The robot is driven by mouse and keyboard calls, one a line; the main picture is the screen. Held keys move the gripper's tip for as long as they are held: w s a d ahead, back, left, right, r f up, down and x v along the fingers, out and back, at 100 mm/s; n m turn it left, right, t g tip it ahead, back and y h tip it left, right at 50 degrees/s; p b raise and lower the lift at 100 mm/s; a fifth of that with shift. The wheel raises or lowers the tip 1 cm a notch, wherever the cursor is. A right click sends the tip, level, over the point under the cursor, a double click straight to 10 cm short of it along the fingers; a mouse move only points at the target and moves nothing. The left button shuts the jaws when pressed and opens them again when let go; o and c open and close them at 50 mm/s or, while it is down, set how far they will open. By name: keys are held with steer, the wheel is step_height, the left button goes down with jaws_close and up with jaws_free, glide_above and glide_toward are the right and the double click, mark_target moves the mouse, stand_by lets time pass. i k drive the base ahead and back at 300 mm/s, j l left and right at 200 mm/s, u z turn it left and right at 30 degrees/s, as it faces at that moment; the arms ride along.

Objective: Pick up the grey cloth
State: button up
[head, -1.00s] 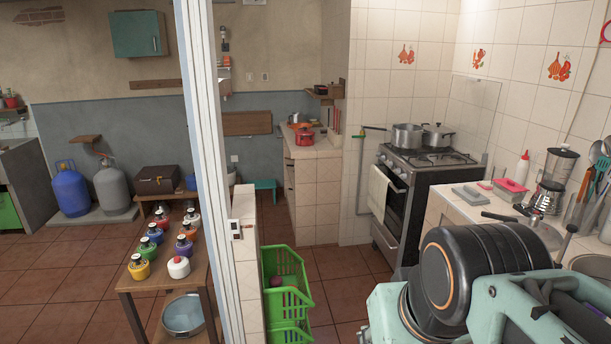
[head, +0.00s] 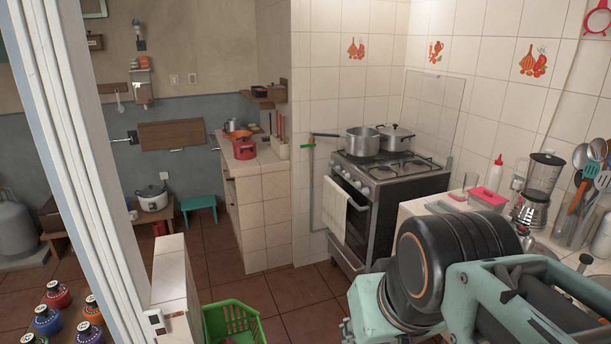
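A flat grey item (head: 443,207) lies on the tiled counter at the right, left of the pink-red container. It is partly hidden by my arm, and I cannot tell whether it is the grey cloth. A pale cream cloth (head: 334,208) hangs over the oven door handle of the stove. My arm fills the lower right of the head view and covers much of the counter. My gripper's fingers do not show.
The stove (head: 388,190) with two metal pots stands against the tiled wall. A blender (head: 541,177), a white bottle (head: 496,172) and a pink-red container (head: 488,198) stand on the counter. A white post (head: 75,150), low tiled wall (head: 172,270) and green crate (head: 232,322) are at left.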

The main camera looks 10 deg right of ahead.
mark_target(440, 206)
steer(key=i+z, duration=0.4)
steer(key=i+j+z, duration=0.1)
steer(key=i+z, duration=0.3)
steer(key=i+j+z, duration=0.15)
steer(key=i+z, duration=0.3)
steer(key=i+j+z, duration=0.3)
steer(key=i+z, duration=0.2)
steer(key=i+j+z, duration=0.45)
steer(key=i+j, duration=0.15)
steer(key=j, duration=0.15)
steer(key=i+j, duration=0.2)
steer(key=k+z, duration=0.1)
steer(key=z, duration=0.15)
